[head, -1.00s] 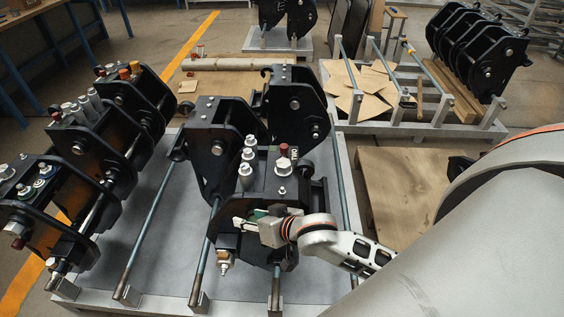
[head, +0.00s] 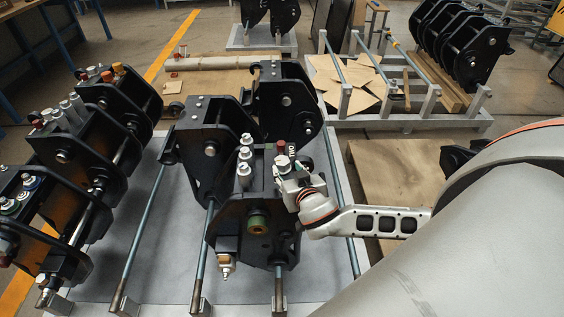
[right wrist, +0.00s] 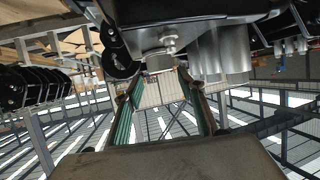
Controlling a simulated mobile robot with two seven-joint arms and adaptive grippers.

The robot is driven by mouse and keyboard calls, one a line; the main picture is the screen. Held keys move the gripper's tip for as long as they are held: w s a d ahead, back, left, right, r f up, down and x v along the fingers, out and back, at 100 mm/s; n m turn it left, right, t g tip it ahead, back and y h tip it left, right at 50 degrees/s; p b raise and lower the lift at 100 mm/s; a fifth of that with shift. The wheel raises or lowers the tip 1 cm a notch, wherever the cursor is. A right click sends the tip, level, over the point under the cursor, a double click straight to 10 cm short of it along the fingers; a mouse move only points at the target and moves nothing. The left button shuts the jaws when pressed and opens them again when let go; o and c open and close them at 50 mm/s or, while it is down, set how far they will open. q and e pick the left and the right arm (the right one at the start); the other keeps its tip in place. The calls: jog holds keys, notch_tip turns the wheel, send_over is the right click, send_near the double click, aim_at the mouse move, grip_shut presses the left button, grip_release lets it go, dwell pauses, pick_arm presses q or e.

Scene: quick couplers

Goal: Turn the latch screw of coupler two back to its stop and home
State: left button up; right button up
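A black coupler (head: 228,205) stands mid-table in the head view, with white-capped fittings (head: 245,153) and a red-topped fitting (head: 281,147) on top. On its front face is a round olive fitting (head: 257,222); I cannot tell for sure whether this is the latch screw. My right gripper (head: 290,181) is at the coupler's upper right side, apart from the olive fitting. A bolt (right wrist: 168,40) on a dark underside shows beyond the fingertips. My left gripper is not in view.
More black couplers stand at the left (head: 65,155) and behind (head: 285,100) on the grey table (head: 135,262). Rods run between them. A brass-tipped fitting (head: 226,262) hangs at the coupler's lower front. A wooden pallet (head: 395,175) lies to the right.

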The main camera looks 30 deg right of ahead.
aim_at(284, 164)
jog(key=shift+b+x, duration=0.35)
jog(key=shift+x, duration=3.2)
jog(key=shift+f, duration=0.1)
